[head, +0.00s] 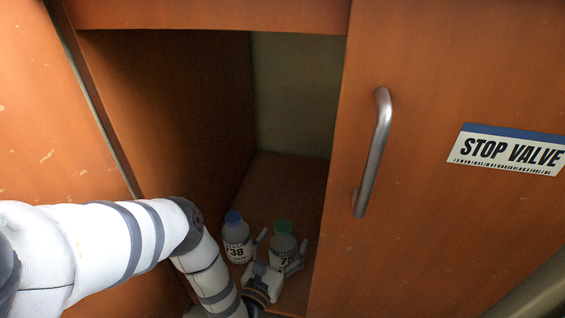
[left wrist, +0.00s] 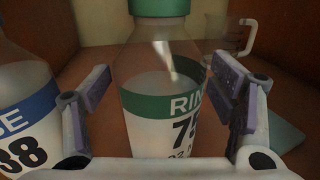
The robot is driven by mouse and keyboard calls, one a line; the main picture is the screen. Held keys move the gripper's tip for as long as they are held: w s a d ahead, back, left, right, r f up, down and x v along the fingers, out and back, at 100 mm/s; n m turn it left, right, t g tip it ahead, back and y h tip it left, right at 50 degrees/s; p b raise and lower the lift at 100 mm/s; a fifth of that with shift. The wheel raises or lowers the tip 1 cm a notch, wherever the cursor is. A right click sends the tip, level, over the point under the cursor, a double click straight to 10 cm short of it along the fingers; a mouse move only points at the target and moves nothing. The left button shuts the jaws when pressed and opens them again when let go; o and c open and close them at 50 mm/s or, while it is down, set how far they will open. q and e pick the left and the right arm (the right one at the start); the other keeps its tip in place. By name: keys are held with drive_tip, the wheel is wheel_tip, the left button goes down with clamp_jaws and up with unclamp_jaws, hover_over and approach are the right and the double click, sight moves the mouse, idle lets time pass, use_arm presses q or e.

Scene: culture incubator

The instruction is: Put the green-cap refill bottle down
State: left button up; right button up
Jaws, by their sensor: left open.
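The green-cap refill bottle (head: 284,243) stands upright on the cabinet floor in the head view. In the left wrist view the same green-cap bottle (left wrist: 163,90) fills the middle, with a green label band and part of a number. My left gripper (head: 279,257) reaches into the cabinet and is open around this bottle. In the left wrist view its fingers (left wrist: 165,98) stand on both sides of the bottle, with gaps showing. My right gripper is in neither view.
A blue-cap bottle (head: 236,240) stands close at the left, also in the left wrist view (left wrist: 22,100). A clear measuring jug (left wrist: 231,38) is behind at the right. The cabinet door (head: 430,230) with a metal handle (head: 374,150) bounds the opening's right side.

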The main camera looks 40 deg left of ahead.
use_arm(q)
drive_tip(key=p+v, duration=0.4)
drive_tip(key=v, duration=0.8)
drive_tip(key=shift+r, duration=0.1)
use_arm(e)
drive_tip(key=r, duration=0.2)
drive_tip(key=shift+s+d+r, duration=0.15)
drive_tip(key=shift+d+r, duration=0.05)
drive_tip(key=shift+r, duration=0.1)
